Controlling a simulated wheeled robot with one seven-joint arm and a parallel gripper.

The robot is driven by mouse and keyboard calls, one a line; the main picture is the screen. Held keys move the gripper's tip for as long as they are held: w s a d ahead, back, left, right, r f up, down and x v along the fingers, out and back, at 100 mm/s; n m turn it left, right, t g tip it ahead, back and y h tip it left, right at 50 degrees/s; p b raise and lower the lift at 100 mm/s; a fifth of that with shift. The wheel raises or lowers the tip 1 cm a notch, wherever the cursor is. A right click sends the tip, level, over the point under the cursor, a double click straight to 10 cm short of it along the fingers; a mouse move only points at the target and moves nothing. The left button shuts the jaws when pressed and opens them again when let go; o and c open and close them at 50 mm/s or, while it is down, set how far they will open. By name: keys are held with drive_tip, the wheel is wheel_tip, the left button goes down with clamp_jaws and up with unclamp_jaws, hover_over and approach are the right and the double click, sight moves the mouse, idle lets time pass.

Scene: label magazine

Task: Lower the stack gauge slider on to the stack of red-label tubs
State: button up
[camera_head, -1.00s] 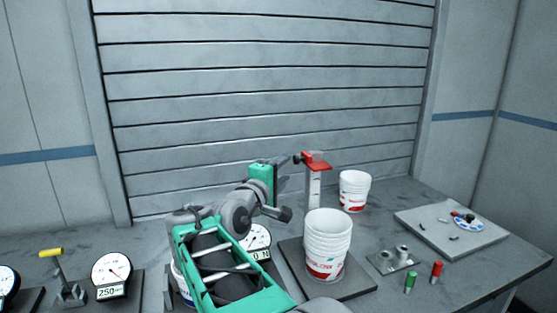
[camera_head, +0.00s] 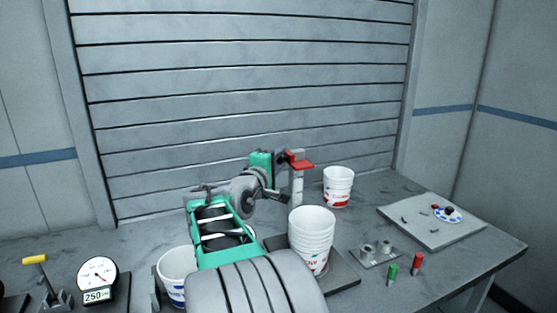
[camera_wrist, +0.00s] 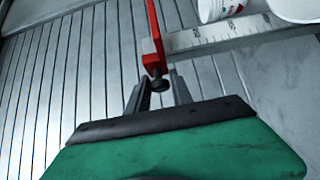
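The stack of red-label tubs (camera_head: 312,240) stands upright on a dark plate on the bench in the head view. Behind it rises the pale post (camera_head: 297,188) of the stack gauge, with its red slider (camera_head: 299,162) near the top, above the level of the stack's rim. My gripper (camera_head: 282,157) is at the slider's left side. In the wrist view my gripper's two fingers (camera_wrist: 158,84) stand on either side of the slider's dark knob (camera_wrist: 158,83), with narrow gaps seeming to show. The red slider (camera_wrist: 153,45) extends beyond them, beside the graduated scale (camera_wrist: 215,35).
A single red-label tub (camera_head: 338,188) stands behind the stack. A blue-label tub (camera_head: 176,270) is partly hidden by my arm. Green (camera_head: 391,273) and red (camera_head: 417,264) cylinders stand at front right near a metal fixture (camera_head: 375,253). A grey board (camera_head: 425,225) lies farther right.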

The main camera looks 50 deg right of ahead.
drive_tip(key=c, duration=0.4)
wheel_tip(320, 180, down, 13)
drive_tip(key=b, duration=0.8)
drive_tip(key=shift+b, duration=0.3)
drive_tip(key=o, duration=0.9)
drive_tip(key=shift+a, duration=0.1)
drive_tip(key=v, duration=0.7)
drive_tip(key=shift+s+a+b, duration=0.1)
drive_tip(key=shift+a+b, duration=0.2)
drive_tip(key=shift+b, duration=0.1)
